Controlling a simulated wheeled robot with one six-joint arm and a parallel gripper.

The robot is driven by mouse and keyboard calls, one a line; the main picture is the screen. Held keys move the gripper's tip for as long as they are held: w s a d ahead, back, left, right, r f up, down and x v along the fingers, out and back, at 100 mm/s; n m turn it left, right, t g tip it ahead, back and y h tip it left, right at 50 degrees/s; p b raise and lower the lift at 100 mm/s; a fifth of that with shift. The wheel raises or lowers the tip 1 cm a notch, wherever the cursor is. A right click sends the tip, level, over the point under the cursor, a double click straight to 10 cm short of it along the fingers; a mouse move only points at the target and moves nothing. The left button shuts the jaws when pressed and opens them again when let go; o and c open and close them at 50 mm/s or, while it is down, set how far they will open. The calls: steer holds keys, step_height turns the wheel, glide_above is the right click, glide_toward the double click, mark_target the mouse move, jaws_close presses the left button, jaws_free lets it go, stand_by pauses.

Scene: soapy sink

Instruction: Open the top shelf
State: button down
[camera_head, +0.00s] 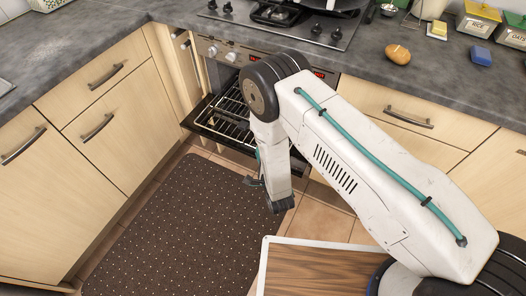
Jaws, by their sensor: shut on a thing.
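The oven (222,52) stands under the dark counter in the middle of the head view. Its door (204,133) is lowered and open, and a wire shelf (230,124) shows above the door inside the opening. My arm reaches in from the right and bends down in front of the oven, hiding its right part. My gripper (254,182) is small and dark at the lower end of the arm, by the outer edge of the open door. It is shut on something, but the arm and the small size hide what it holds.
A dotted dark mat (187,228) covers the tiled floor before the oven. Wooden cabinets (99,127) with metal handles stand left. Right drawers (412,122) are closed.

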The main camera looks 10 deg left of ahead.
steer(key=shift+s+a, duration=0.1)
steer(key=shift+s, duration=0.05)
steer(key=c, duration=1.5)
jaws_free()
steer(key=shift+v, duration=3.9)
